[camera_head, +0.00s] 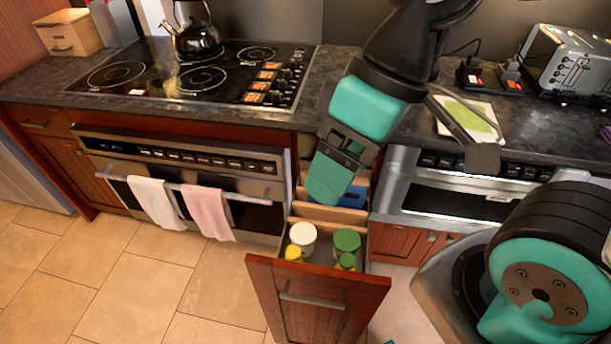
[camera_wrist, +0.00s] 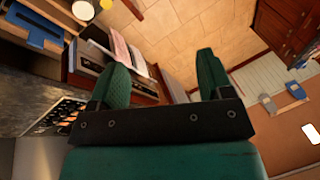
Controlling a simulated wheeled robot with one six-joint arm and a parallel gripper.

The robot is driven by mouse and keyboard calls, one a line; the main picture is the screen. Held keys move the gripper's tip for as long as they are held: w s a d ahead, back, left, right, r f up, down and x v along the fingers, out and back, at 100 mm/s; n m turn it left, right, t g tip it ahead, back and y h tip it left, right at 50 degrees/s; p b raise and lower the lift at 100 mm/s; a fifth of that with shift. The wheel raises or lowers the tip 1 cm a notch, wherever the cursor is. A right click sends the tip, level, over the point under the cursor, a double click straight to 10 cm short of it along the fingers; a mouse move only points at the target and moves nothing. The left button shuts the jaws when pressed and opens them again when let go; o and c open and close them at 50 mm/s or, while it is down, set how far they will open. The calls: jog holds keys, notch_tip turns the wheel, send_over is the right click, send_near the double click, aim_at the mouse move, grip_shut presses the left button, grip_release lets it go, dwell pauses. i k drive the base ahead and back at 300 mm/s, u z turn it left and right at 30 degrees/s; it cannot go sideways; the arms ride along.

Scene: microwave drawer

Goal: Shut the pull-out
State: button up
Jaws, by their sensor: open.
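The pull-out (camera_head: 262,278) is a narrow drawer with a red-brown wooden front and a metal bar handle (camera_head: 311,300). It stands well out from the counter, between the oven and the silver appliance. Inside are jars with white (camera_head: 302,234), green (camera_head: 347,240) and yellow lids, and a blue item (camera_head: 354,196) behind. My gripper (camera_head: 328,185) is open and empty, above the rear of the pull-out, behind its front panel in the head view. In the wrist view its two fingers (camera_wrist: 163,75) are spread apart, and a white-lidded jar (camera_wrist: 82,10) shows at the upper left.
The oven (camera_head: 180,160) carries a white towel (camera_head: 155,202) and a pink towel (camera_head: 208,211). A kettle (camera_head: 193,38) sits on the cooktop (camera_head: 200,75). A cutting board (camera_head: 470,117) and toaster (camera_head: 575,65) stand on the right counter. Tiled floor (camera_head: 140,285) is clear at left.

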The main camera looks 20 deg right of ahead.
aim_at(313, 300)
jog(key=z, duration=0.95)
jog(key=k, duration=0.7)
jog(key=u, duration=1.45)
jog(key=k, duration=0.7)
jog(key=z, duration=0.45)
